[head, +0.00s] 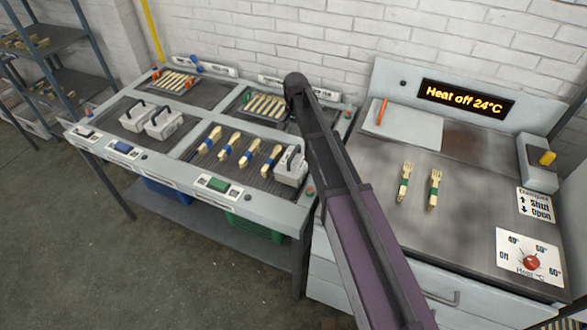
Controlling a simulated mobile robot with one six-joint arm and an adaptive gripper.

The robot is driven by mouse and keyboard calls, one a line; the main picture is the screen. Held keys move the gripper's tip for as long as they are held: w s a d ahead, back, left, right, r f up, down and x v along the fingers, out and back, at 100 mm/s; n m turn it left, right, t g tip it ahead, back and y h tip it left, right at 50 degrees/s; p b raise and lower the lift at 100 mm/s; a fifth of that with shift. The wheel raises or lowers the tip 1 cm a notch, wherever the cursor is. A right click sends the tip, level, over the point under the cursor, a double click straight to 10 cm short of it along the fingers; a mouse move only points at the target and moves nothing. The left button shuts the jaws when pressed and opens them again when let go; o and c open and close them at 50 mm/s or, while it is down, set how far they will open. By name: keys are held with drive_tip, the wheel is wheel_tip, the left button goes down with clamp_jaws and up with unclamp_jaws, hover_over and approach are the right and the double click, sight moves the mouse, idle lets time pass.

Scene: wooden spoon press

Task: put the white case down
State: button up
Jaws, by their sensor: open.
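One white case (287,175) with a dark handle stands upright on the front right bay of the grey table (258,205), at its right end beside my arm. Two similar white cases (164,125) (133,121) stand side by side in the front left bay. My dark and purple arm reaches up across the middle of the head view, passing just right of the first case. My gripper's fingers cannot be made out; the arm covers that area. No contact between gripper and case shows.
Wooden spoons with blue bands (228,145) lie left of the case. More wooden pieces lie in the back bays. The heated bench (470,165) at right holds two green-banded forks (405,182) (434,188) and a display reading "Heat off 24°C". Shelves (50,40) stand far left.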

sight(294, 152)
drive_tip(key=shift+f+b, duration=2.7)
drive_tip(key=shift+f, duration=0.3)
drive_tip(key=shift+f, duration=0.15)
drive_tip(key=shift+w+a+f+b, duration=0.1)
drive_tip(key=shift+f+b, duration=1.15)
drive_tip(key=shift+b, duration=0.05)
drive_tip(key=shift+a+f+b, duration=0.1)
drive_tip(key=shift+f+b, duration=1.1)
drive_tip(key=shift+b, duration=0.1)
clamp_jaws()
